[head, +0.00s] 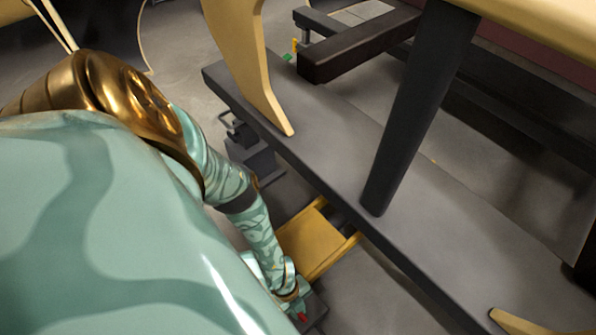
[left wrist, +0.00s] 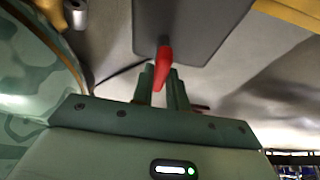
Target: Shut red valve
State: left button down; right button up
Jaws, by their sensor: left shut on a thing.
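The red valve (left wrist: 163,66) shows in the left wrist view as a short red handle at the lower edge of a dark grey box. My left gripper (left wrist: 162,84) is shut on this handle, with a green finger on each side of it. In the head view a small bit of red (head: 302,316) shows at the bottom, beside my left gripper (head: 296,304), and the rest of the valve is hidden there. My right gripper is in neither view.
A long grey platform (head: 330,150) with a dark post (head: 415,110) and pale curved legs (head: 245,60) runs diagonally to the right of my left arm. A yellow frame (head: 312,244) is close to my left forearm. Bare floor (head: 180,50) lies at the upper left.

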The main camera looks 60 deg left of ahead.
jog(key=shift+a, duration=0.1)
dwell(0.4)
pick_arm(q)
jog(key=c, duration=1.4)
grip_release()
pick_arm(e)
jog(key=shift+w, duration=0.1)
